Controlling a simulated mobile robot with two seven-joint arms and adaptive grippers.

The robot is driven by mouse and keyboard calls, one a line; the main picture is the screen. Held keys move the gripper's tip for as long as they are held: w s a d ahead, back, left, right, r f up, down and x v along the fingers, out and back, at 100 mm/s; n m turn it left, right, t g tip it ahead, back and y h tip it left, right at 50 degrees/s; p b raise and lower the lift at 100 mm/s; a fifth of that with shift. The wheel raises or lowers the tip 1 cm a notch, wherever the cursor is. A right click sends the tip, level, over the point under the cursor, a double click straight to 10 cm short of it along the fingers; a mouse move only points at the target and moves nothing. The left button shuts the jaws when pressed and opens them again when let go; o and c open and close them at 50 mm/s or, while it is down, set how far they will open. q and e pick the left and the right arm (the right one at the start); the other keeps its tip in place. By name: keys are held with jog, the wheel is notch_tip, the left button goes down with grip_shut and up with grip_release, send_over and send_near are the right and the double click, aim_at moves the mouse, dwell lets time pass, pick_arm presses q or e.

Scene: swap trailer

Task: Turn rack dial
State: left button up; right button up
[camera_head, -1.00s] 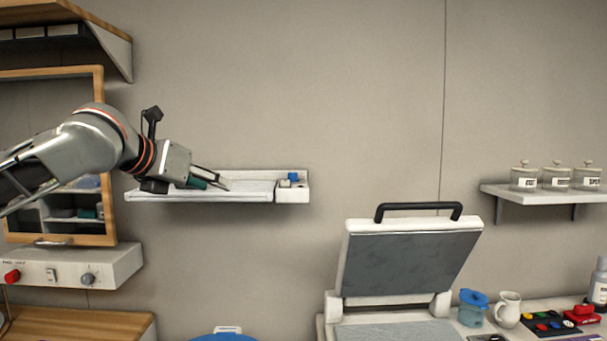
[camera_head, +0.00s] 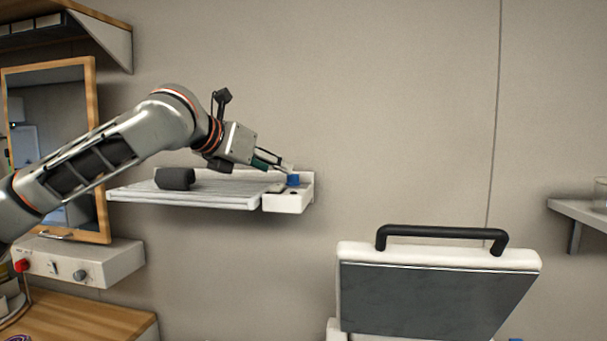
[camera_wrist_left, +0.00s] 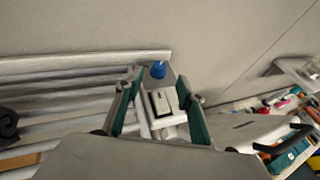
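The blue dial (camera_head: 293,180) sits on the white control block (camera_head: 290,202) at the right end of the wall rack (camera_head: 185,197). In the left wrist view the dial (camera_wrist_left: 158,69) stands beyond a dark rocker-like part on the block's top. My left gripper (camera_head: 290,168) is at the dial, coming from the left and slightly above. In the left wrist view its two green-sided fingers (camera_wrist_left: 160,98) are spread wide, with the block between them in the picture. Nothing is held; whether a fingertip touches the dial cannot be told. My right gripper is in neither view.
A dark roll (camera_head: 175,178) lies on the rack's slats. A control box (camera_head: 85,262) with a red knob and a wood-framed mirror (camera_head: 50,140) are at left. A press with a raised lid (camera_head: 435,290) stands lower right. Wall right of the rack is clear.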

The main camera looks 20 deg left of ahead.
aim_at(289, 177)
pick_arm(q)
jog(key=x, duration=0.7)
jog(key=shift+w, duration=0.2)
jog(key=c, duration=1.1)
